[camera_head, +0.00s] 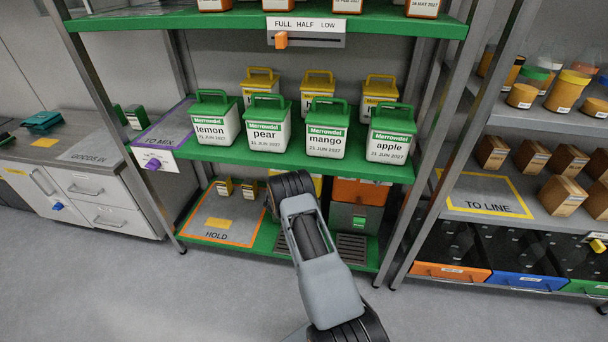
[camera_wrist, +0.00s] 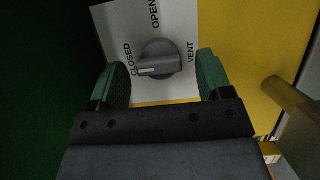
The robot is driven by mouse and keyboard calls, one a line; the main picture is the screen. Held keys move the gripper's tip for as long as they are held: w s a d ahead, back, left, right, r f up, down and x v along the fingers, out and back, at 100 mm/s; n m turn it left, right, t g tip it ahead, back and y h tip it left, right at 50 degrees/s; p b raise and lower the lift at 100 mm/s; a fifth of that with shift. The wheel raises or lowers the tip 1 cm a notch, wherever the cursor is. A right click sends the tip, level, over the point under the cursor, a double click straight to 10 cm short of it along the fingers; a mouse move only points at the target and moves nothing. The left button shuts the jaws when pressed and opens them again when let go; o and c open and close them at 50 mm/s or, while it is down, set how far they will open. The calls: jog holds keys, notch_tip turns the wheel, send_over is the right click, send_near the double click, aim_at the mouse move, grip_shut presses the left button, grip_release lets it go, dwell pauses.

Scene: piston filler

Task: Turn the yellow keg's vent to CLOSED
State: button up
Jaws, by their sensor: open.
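The yellow keg (camera_wrist: 240,60) fills the right of the wrist view. It carries a white plate (camera_wrist: 118,20) marked OPEN, CLOSED and VENT. The vent's grey knob (camera_wrist: 160,62) sits on the plate. Its white pointer line points left, toward the CLOSED mark and slightly below its middle. My gripper (camera_wrist: 163,77) is open, with one green-padded finger to the left and one to the right of the knob. Gaps show between both fingers and the knob. In the head view my arm hides the gripper and the knob, on the lower shelf.
A tan bar (camera_wrist: 292,104) stands out at the right of the wrist view. In the head view a green shelf (camera_head: 275,156) with several white tubs is above my arm. The HOLD mat (camera_head: 205,220) lies left, an orange-and-green container (camera_head: 357,205) right.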

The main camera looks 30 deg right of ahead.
jog(key=p+v, duration=0.1)
jog(key=v, duration=1.1)
jog(key=shift+a+p, duration=0.25)
jog(key=shift+p, duration=0.15)
